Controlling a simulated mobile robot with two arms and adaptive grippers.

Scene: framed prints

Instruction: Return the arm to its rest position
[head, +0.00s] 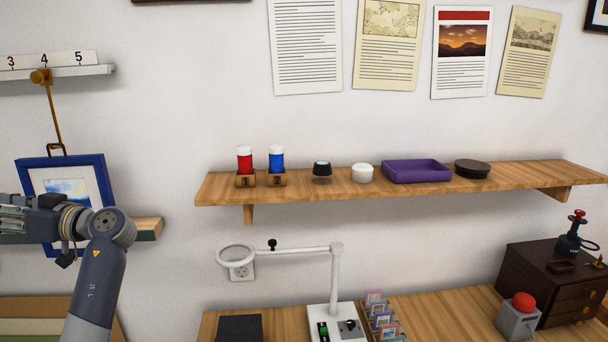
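My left arm (95,270) rises from the bottom left and bends left at the wrist. My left gripper (12,212) points to the left edge of the head view, and its fingers are partly cut off there. It overlaps the lower left of a blue-framed print (97,175); I cannot tell whether they touch. The print hangs by a cord from a brass hook (41,77) near the 4 on a numbered rail (85,71). Whether the fingers are open or shut is unclear. My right arm and gripper are not in view.
A wooden ledge (148,229) runs behind my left wrist. A wall shelf (315,188) holds red and blue bottles, small round containers and a purple tray (415,164). Below, a desk carries a magnifier lamp (336,285), cards and a dark drawer box (540,290).

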